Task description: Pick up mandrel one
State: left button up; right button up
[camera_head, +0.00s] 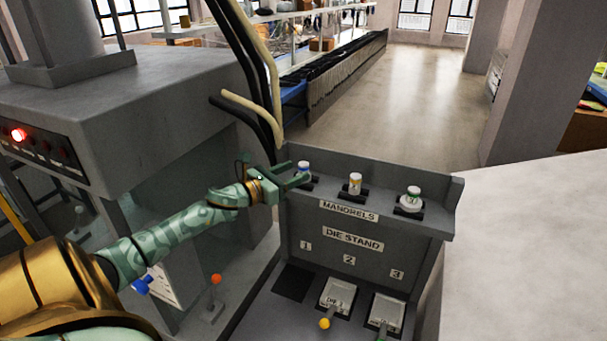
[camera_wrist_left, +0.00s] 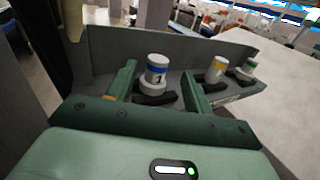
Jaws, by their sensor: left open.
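Mandrel one (camera_head: 304,167) is a white cylinder with a blue band, upright at the left end of the mandrel shelf. My left gripper (camera_head: 296,175) is open at the shelf's left end. In the left wrist view its green fingers (camera_wrist_left: 158,88) appear one on each side of mandrel one, with gaps on both sides. In the head view the gripper hides part of the mandrel's lower body. My right gripper is out of view.
Mandrel two (camera_head: 355,184), yellow-banded, and mandrel three (camera_head: 412,197), green-marked, stand to the right on the same shelf. A raised grey wall backs the shelf. Below, the die stand (camera_head: 352,240) holds dies in slots 2 and 3; slot 1 looks empty. Cables (camera_head: 262,75) hang near the gripper.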

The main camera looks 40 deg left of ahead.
aim_at(308, 164)
pick_arm(q)
jog(key=shift+w+a, duration=0.1)
jog(key=shift+w, duration=0.65)
jog(key=w, duration=0.4)
jog(key=shift+w+d, duration=0.1)
jog(key=shift+d, duration=0.3)
jog(key=shift+w, duration=0.3)
jog(key=shift+s, duration=0.1)
jog(key=shift+c, duration=0.5)
grip_shut()
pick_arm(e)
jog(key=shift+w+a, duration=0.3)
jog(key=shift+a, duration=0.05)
